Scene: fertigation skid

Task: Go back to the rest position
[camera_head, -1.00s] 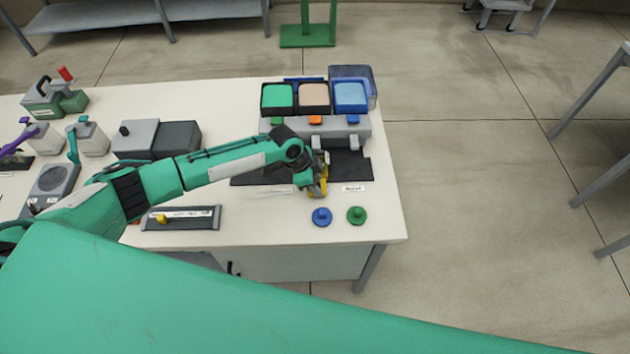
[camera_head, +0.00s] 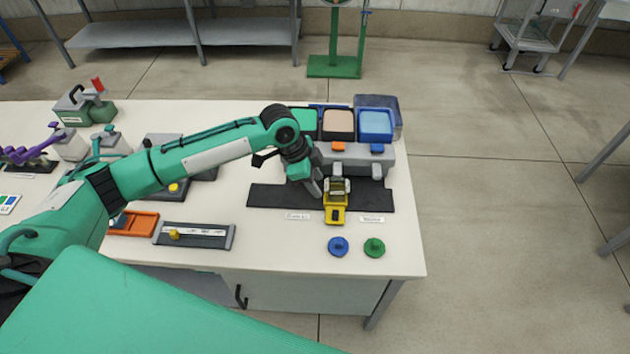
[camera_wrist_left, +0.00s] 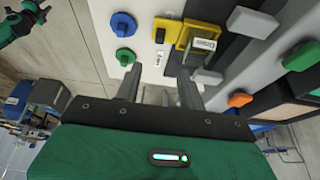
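My left arm reaches in from the left over the white table (camera_head: 290,230). Its gripper (camera_head: 316,188) is just left of a yellow-and-grey block (camera_head: 335,214) on a dark mat (camera_head: 270,197). In the left wrist view the two fingers of the gripper (camera_wrist_left: 160,76) stand apart with nothing held between them. The yellow block (camera_wrist_left: 174,28) lies beyond the fingertips, towards the right finger. My right gripper is not seen in the head view.
Blue (camera_head: 338,246) and green (camera_head: 374,248) knobs stand near the front right corner. Bins with green, tan (camera_head: 338,123) and blue contents stand behind the mat. A grey slide fixture (camera_head: 195,235) and an orange tray (camera_head: 134,223) lie left. Open floor is right of the table.

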